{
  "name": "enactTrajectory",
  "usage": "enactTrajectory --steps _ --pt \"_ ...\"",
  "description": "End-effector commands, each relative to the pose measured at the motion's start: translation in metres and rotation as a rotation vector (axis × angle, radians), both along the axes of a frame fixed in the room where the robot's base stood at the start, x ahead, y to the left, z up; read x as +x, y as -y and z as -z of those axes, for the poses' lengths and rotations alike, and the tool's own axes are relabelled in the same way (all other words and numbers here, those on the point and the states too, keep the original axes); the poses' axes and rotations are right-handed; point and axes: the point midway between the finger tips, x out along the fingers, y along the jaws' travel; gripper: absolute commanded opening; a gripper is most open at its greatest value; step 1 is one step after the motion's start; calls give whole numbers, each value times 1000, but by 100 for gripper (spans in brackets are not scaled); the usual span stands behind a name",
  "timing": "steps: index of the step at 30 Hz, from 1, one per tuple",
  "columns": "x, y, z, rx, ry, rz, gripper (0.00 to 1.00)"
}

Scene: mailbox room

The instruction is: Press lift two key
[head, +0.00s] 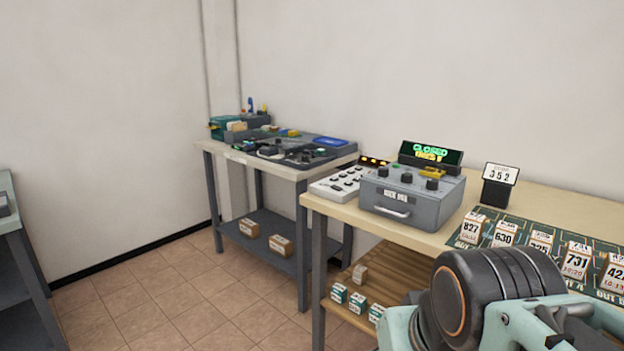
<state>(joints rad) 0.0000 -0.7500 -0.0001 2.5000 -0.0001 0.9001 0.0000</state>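A white panel with several dark keys (341,185) lies at the left end of the near wooden table, with small lit amber displays (373,161) behind it. The key labels are too small to read, so I cannot tell which one is the lift two key. A grey box with black knobs and a front handle (412,199) stands against its right side and may hide part of it. Part of my arm shows at the bottom right, to the right of the panel and apart from it. My gripper's fingers are not in view.
A green-lit sign reading CLOSED (431,153) stands behind the grey box. A "352" card stand (497,185) and a green mat with numbered tags (462,230) are to the right. Another table (222,150) with equipment stands behind left. The tiled floor (165,290) is clear.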

Motion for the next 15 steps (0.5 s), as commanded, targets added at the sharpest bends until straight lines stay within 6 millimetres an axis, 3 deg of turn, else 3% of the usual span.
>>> enactTrajectory --steps 2,10,15 --pt "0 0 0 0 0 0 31" --pt "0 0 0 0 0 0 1" --pt "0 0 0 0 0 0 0"
